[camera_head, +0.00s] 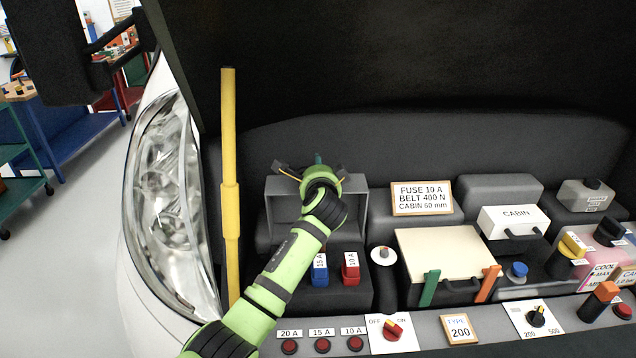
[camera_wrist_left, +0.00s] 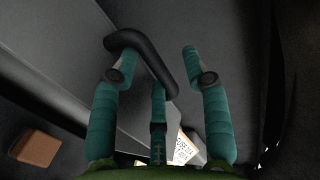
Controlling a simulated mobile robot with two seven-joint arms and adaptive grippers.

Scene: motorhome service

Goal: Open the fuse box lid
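The fuse box lid (camera_head: 283,205) is a grey shallow panel with a raised rim, standing up behind the fuse box base (camera_head: 330,297). In the base, a blue 15 A fuse (camera_head: 320,270) and a red 10 A fuse (camera_head: 350,268) are exposed. My left gripper (camera_head: 318,160) is at the lid's upper edge, its arm crossing in front of the lid. In the left wrist view, the dark bent lid handle (camera_wrist_left: 145,60) lies between the spread teal fingers of my left gripper (camera_wrist_left: 155,62); the right finger is apart from it. My right gripper is not in view.
A yellow prop rod (camera_head: 230,180) stands left of the fuse box, beside the headlight (camera_head: 165,190). The spec sign (camera_head: 421,198) and a cream-lidded box (camera_head: 450,253) are to the right. The front panel holds several red buttons (camera_head: 322,345) and an off/on knob (camera_head: 392,330).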

